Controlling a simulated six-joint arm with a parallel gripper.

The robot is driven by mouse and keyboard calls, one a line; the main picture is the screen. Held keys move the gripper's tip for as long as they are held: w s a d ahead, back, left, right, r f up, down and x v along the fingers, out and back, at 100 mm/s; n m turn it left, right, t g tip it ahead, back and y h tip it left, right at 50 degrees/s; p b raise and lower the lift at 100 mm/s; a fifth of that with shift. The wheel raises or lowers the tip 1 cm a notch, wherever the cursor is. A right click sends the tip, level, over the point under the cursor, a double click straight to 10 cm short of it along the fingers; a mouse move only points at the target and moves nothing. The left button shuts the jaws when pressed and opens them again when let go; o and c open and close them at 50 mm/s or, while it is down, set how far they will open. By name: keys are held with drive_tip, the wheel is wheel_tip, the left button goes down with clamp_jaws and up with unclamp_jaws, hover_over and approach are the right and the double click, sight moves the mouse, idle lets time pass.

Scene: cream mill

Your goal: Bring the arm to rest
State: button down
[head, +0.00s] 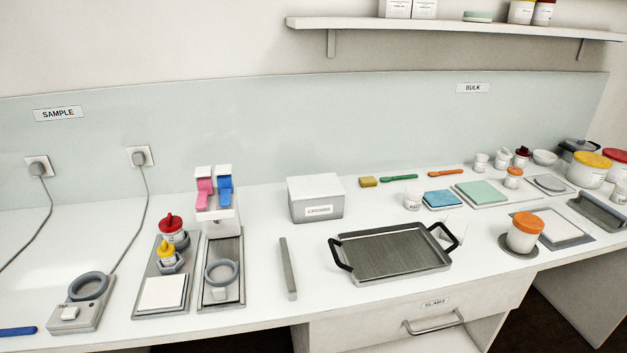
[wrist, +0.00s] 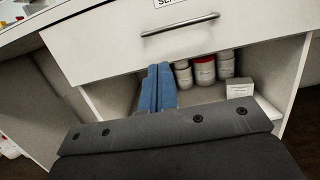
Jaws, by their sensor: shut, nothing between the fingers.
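My gripper (wrist: 158,75) shows in the wrist view as two blue fingers side by side, shut with nothing between them. It points toward the front of the bench, below the drawer handle (wrist: 180,24), with the open shelf space behind it. I cannot tell how far the fingertips are from the drawer front. My arm and gripper do not show in the head view.
The bench carries a black-handled tray (head: 390,252), a white box (head: 316,199), a grey bar (head: 288,268) and an orange-lidded jar (head: 524,233). The drawer (head: 430,305) looks shut. Under it, white jars (wrist: 205,70) and a small box (wrist: 240,88) stand on a shelf.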

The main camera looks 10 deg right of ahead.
drive_tip(key=shift+w, duration=0.1)
drive_tip(key=w+r, duration=0.2)
drive_tip(key=w, duration=1.1)
drive_tip(key=shift+w+r, duration=0.3)
drive_tip(key=shift+w, duration=0.05)
drive_tip(key=s+f, duration=0.2)
drive_tip(key=s, duration=1.2)
drive_tip(key=shift+f, duration=0.3)
drive_tip(key=shift+w, duration=0.1)
drive_tip(key=w+r, duration=0.2)
drive_tip(key=w, duration=1.1)
drive_tip(key=shift+w+r, duration=0.3)
drive_tip(key=shift+w, duration=0.1)
idle(1.1)
idle(1.1)
